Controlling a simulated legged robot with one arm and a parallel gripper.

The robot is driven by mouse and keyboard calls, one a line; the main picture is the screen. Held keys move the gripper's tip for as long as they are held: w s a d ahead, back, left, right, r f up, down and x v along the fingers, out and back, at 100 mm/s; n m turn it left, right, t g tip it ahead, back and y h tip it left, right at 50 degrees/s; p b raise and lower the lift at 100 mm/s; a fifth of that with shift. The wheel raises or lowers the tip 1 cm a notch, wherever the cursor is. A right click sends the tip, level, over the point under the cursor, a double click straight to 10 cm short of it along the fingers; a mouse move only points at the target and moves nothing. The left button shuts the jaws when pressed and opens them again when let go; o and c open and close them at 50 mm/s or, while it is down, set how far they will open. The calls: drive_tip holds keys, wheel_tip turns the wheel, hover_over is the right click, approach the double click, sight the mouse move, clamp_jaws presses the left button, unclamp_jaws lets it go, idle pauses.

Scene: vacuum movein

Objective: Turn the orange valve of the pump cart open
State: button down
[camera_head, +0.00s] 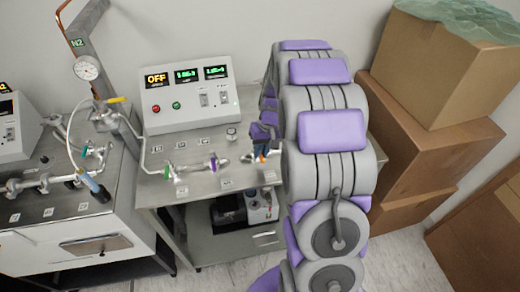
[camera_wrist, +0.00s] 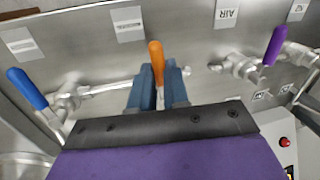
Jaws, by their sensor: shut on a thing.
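The orange valve (camera_wrist: 156,52) shows as an upright lever handle in the middle of the wrist view, on a pipe along the metal top. My gripper (camera_wrist: 159,82) has its two blue fingers on either side of the handle's lower part and is shut on it. The fingers hide the handle's base. In the head view, a small bit of the orange valve (camera_head: 262,158) shows just below my gripper (camera_head: 263,147). The pump cart (camera_head: 208,182) is a metal cart, and my arm covers its right part.
A blue handle (camera_wrist: 27,88) stands left of the orange one, and a purple handle (camera_wrist: 275,46) stands right of it. In the head view, a control box (camera_head: 187,92) reading OFF stands at the cart's back. Cardboard boxes (camera_head: 424,128) are stacked right of my arm.

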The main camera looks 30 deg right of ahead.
drive_tip(key=n, duration=0.1)
drive_tip(key=d+n+p, duration=0.1)
drive_tip(key=n, duration=0.2)
drive_tip(key=shift+w+d+r+g, duration=0.2)
drive_tip(key=shift+d+g, duration=0.2)
drive_tip(key=shift+w+d+n+g+h+p, duration=0.3)
drive_tip(key=shift+w+d+n+p, duration=0.55)
drive_tip(key=shift+n, duration=1.3)
drive_tip(key=shift+w+d+n+g+h+p, duration=0.4)
drive_tip(key=shift+n+p, duration=0.8)
drive_tip(key=shift+n, duration=1)
drive_tip(key=shift+w+d+n+g+h+p, duration=0.15)
drive_tip(key=shift+w+d+n+p, duration=0.65)
drive_tip(key=shift+n, duration=1.35)
drive_tip(key=shift+a, duration=0.2)
drive_tip(key=c, duration=1.4)
unclamp_jaws()
drive_tip(key=o, duration=0.3)
drive_tip(key=shift+s+f, duration=0.1)
drive_tip(key=w+d+r+p, duration=0.1)
drive_tip(key=w+r+p, duration=0.1)
drive_tip(key=r, duration=1.5)
drive_tip(key=shift+w, duration=0.7)
